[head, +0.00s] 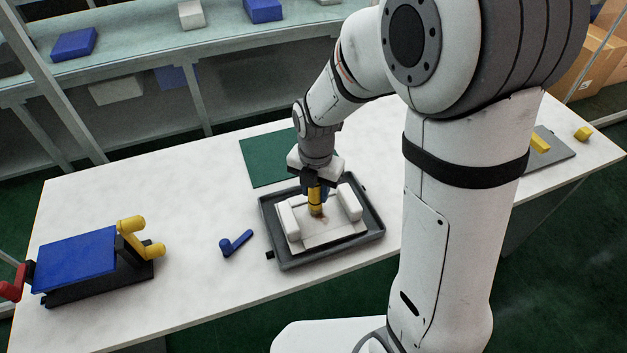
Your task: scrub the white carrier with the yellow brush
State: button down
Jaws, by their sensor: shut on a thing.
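The white carrier (337,238) sits in a dark grey tray (277,262) on the white table. It has raised white blocks at its left and right sides and a brownish stain on its middle. My gripper (317,186) is above the carrier, pointing down, and is shut on the yellow brush (316,198). The brush stands upright with its lower end at the stained middle of the carrier. I cannot tell whether its bristles touch the surface.
A green mat (262,160) lies behind the tray. A small blue handle-like part (236,243) lies left of it. A blue-topped fixture (75,262) with yellow and red knobs stands at the far left. At right are a grey plate (556,152) and yellow pieces (582,134).

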jog(key=shift+a, duration=0.45)
jog(key=shift+s+a+r, duration=0.2)
jog(key=shift+a, duration=0.1)
jog(key=shift+r+p, duration=2.8)
jog(key=shift+r, duration=1.05)
